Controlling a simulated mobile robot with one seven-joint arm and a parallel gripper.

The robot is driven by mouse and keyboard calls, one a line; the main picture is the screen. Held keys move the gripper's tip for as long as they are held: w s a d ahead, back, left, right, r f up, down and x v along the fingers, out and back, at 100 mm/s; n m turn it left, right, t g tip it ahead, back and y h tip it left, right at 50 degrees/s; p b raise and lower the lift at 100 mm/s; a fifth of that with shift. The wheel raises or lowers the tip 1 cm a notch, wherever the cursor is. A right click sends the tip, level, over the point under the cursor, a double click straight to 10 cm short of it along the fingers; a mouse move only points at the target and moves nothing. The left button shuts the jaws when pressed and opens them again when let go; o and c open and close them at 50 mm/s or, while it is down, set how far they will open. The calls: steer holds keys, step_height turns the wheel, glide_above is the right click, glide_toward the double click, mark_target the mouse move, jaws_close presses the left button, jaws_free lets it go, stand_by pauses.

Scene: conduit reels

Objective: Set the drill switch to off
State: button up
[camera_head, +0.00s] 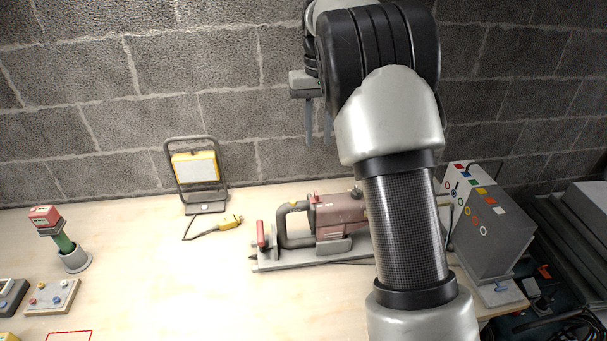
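The drill (338,212) is a dusty-red machine with a grey loop handle, lying in a grey stand on the workbench. A small red part (315,197) stands on top of its body near the handle; I cannot tell whether it is the switch or how it is set. A red lever (262,235) stands upright at the left end of the stand. My gripper (318,138) is above and behind the drill in the picture, against the wall, fingers pointing down. Its fingers are apart with nothing between them. My arm hides the drill's right end.
A yellow work lamp (196,167) and a yellow plug (230,222) are left of the drill. A red-topped green tool (62,240) and a button box (52,298) are far left. A grey cabinet (490,235) stands right. The bench's left middle is clear.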

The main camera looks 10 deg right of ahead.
mark_target(316, 193)
step_height(316, 193, down, 18)
steer(key=shift+r, duration=0.25)
steer(key=shift+c, duration=0.4)
jaws_close()
stand_by(1.2)
